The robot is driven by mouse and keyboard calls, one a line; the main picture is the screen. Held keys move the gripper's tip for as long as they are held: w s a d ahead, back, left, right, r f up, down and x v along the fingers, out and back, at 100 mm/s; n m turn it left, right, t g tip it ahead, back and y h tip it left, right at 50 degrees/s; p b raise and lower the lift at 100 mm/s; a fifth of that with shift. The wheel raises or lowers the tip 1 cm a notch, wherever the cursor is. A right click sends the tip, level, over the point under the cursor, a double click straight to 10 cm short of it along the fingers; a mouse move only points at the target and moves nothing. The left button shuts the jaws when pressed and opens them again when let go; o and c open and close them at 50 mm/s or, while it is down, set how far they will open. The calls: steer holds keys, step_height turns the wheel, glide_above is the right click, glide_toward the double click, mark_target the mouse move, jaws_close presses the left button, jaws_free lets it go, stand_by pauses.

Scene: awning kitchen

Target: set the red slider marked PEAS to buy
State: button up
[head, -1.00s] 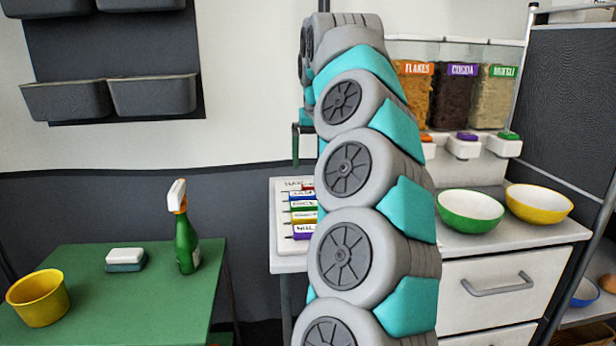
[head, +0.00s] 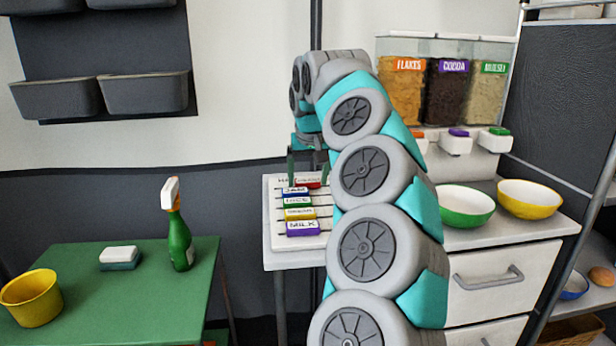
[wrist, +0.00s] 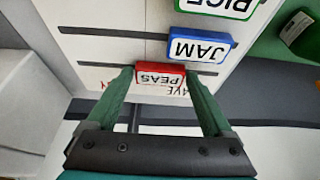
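The red slider marked PEAS (wrist: 160,75) sits on the top track of the white board (wrist: 105,50), which appears upside down in the wrist view. My gripper (wrist: 160,73) is over the board, one finger on either side of the slider's ends. The fingers are close to the slider; I cannot tell whether either touches. In the head view, the red slider (head: 309,184) shows between the fingertips, a little right of the blue JAM slider (head: 296,190). Of the heading words, HAVE is partly covered, and only a red Y shows at its left in the wrist view.
The green RICE slider (wrist: 222,6), a yellow slider (head: 300,213) and the purple MILK slider (head: 303,229) lie below JAM on the board. Green (head: 466,206) and yellow bowls (head: 537,200) stand right on the counter. A green table (head: 150,275) is at left.

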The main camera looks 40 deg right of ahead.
jaws_close()
stand_by(0.5)
